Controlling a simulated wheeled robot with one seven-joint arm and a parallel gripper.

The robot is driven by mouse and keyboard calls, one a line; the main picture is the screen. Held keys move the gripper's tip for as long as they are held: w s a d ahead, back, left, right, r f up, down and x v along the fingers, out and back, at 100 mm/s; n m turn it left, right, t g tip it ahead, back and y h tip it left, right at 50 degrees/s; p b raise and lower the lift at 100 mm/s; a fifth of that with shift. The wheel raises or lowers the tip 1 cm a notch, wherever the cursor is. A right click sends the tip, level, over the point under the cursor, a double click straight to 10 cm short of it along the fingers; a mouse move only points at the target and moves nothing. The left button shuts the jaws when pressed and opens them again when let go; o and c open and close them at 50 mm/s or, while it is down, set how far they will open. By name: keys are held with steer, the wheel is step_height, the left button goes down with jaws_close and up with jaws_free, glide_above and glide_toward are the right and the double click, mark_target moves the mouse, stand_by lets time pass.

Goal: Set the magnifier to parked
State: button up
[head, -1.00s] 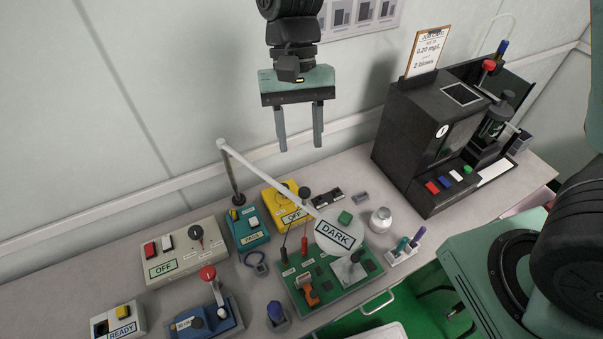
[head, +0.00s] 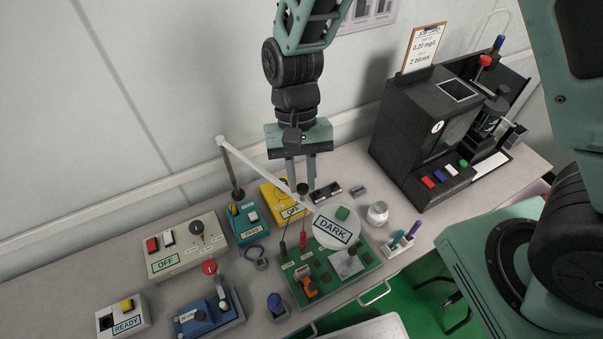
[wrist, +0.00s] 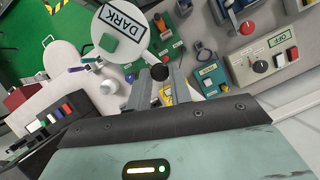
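The magnifier is a pale jointed arm (head: 262,167) on a dark post, ending in a round white head (head: 335,227) labelled DARK. The head hangs over the green circuit board (head: 362,270). A black ball knob (head: 303,188) stands on the arm close to the head. My gripper (head: 301,186) points down at the knob, with a finger on each side of it. In the wrist view the knob (wrist: 160,72) sits between the two fingertips (wrist: 160,75), which look closed in on it. The wrist view also shows the DARK head (wrist: 121,27).
A grey OFF box (head: 187,247), teal PASS box (head: 247,224) and yellow OFF box (head: 283,205) stand near the post. A blue lever unit (head: 207,318) and READY box (head: 123,317) are in front. A black tester (head: 425,140) stands at the right.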

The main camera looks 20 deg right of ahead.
jaws_close()
steer(key=w+d+n+h, duration=0.1)
steer(key=w+d+n, duration=0.3)
steer(key=w, duration=0.4)
steer(key=w+d+n+t+h, duration=0.1)
steer(key=w+d+n+h, duration=0.1)
steer(key=w+d+n, duration=0.3)
steer(key=w+d, duration=0.1)
steer(key=w, duration=0.3)
steer(key=shift+w+d+n+p, duration=0.2)
steer(key=shift+d+n+p, duration=0.1)
steer(key=shift+p, duration=0.1)
steer(key=o, duration=0.7)
jaws_free()
steer(key=shift+b+v, duration=1.3)
steer(key=shift+v, duration=2.45)
